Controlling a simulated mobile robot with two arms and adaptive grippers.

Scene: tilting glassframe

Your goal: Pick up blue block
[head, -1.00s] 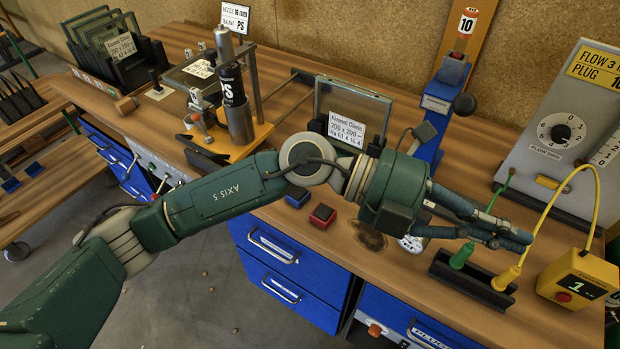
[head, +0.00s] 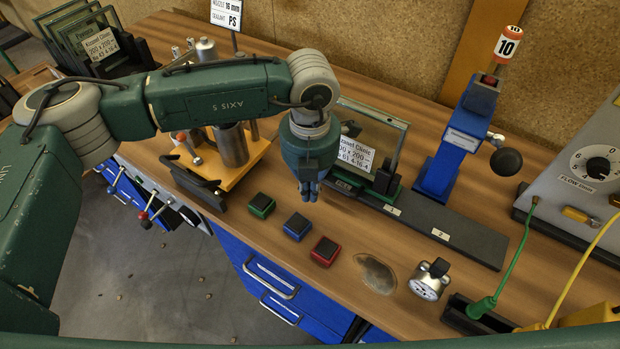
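The blue block (head: 297,228) is a small squarish block with a dark top. It sits on the wooden bench near its front edge, between a green block (head: 262,206) and a red block (head: 325,251). My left gripper (head: 308,195) points down, just behind and slightly right of the blue block in the picture. Its fingers look close together from this angle, and any gap between them is hard to make out. Nothing shows in them, and the blue block stands apart. My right gripper is not in view.
A glass pane in a frame (head: 392,140) stands behind my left gripper, beside a dark rail (head: 465,238). A blue clamp post (head: 440,170) stands at right. A gauge (head: 428,282) and a dark stain (head: 376,274) lie right of the red block.

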